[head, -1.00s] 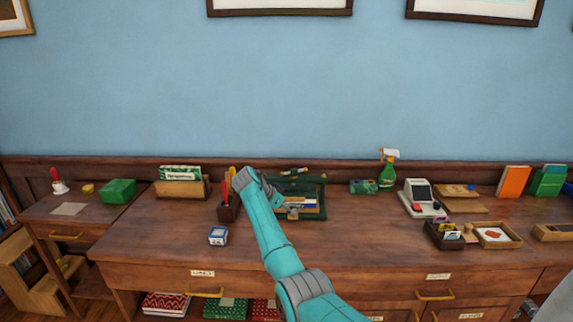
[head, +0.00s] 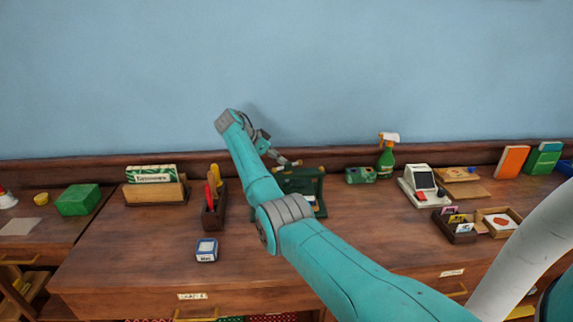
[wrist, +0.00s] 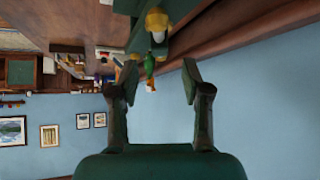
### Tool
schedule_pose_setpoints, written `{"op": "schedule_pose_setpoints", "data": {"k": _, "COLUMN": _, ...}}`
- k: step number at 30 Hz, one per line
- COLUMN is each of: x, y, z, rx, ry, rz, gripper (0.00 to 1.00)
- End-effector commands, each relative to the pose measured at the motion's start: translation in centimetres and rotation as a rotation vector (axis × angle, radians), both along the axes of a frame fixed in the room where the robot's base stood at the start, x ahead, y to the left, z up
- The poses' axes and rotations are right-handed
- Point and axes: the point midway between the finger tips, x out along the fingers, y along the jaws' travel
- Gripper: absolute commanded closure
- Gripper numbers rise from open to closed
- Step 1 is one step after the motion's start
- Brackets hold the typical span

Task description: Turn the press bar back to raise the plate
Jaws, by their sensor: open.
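The dark green press (head: 302,181) stands on the desk against the back ledge, partly hidden behind my arm. Its press bar (head: 291,163) runs across the top, with a pale yellowish end showing. In the wrist view a yellow knob (wrist: 157,19) of the bar shows at the top, beyond the fingertips. My gripper (wrist: 158,70) is open and empty, with a finger on each side and a gap to the knob. In the head view my gripper (head: 270,149) is just above and left of the bar, mostly behind my wrist. The plate cannot be made out.
A pen holder (head: 213,206) and a card box (head: 156,190) stand left of the press. A blue and white box (head: 207,249) sits in front. A spray bottle (head: 387,156) and a card reader (head: 422,186) stand to the right.

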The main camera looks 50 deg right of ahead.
Motion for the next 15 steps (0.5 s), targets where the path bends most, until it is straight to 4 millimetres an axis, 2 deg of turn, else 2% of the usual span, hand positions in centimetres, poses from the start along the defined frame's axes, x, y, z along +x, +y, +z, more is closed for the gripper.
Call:
{"op": "schedule_pose_setpoints", "data": {"k": 6, "x": -1.2, "y": -2.5, "z": -2.7, "rx": 0.001, "ry": 0.001, "rz": -0.001, "gripper": 0.52}}
{"op": "schedule_pose_setpoints", "data": {"k": 15, "x": -1.8, "y": -4.1, "z": -4.5, "rx": 0.001, "ry": 0.000, "rz": 0.000, "gripper": 0.52}}
